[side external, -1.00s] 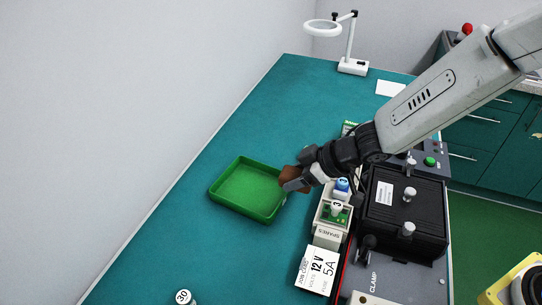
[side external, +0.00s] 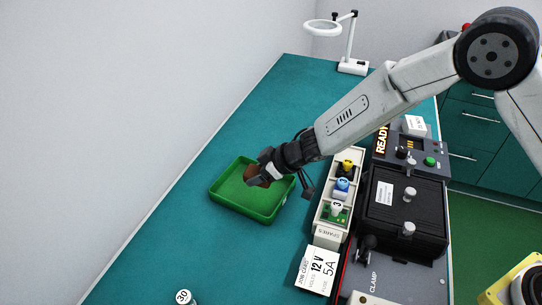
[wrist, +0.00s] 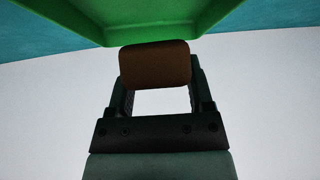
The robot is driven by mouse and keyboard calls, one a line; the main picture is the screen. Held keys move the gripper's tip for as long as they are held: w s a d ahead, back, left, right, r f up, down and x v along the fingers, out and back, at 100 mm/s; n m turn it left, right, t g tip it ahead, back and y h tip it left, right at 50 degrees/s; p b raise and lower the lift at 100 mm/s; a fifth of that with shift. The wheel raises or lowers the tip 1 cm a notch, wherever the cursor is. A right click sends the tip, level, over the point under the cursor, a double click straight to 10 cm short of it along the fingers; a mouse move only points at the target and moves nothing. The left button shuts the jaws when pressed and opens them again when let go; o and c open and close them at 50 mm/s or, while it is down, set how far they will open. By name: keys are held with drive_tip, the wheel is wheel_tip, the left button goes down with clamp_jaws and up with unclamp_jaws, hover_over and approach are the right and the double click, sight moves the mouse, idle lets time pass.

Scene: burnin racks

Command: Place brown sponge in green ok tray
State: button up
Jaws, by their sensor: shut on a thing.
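The brown sponge (side external: 258,175) is held in my gripper (side external: 262,172), which is shut on it. In the side external view the sponge shows over the green tray (side external: 228,201), in front of the tray's far part. I cannot tell whether it touches the tray floor. The wrist view shows the sponge (wrist: 155,64) between the two fingers (wrist: 157,85), with the green tray (wrist: 150,14) just past it at the top. Part of the tray is hidden behind my gripper.
A pale spares rack (side external: 328,234) with several coloured parts stands right of the tray. A black fixture (side external: 385,225) is beyond it. A job card (side external: 317,270) lies in front. A magnifier lamp (side external: 350,64) stands at the back. The teal table around the tray is clear.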

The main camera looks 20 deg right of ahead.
sight(245, 189)
drive_tip(key=shift+w+a+f, duration=0.2)
drive_tip(key=shift+w+f, duration=0.25)
drive_tip(key=shift+f, duration=0.1)
drive_tip(key=shift+w+a+f, duration=0.15)
drive_tip(key=shift+w+f, duration=0.25)
drive_tip(key=shift+f, duration=0.1)
drive_tip(key=shift+f, duration=0.1)
drive_tip(key=shift+w+a+f, duration=0.1)
drive_tip(key=shift+w+f, duration=0.05)
drive_tip(key=shift+f, duration=1.6)
drive_tip(key=o, duration=1.2)
drive_tip(key=shift+f, duration=0.15)
drive_tip(key=shift+r, duration=0.2)
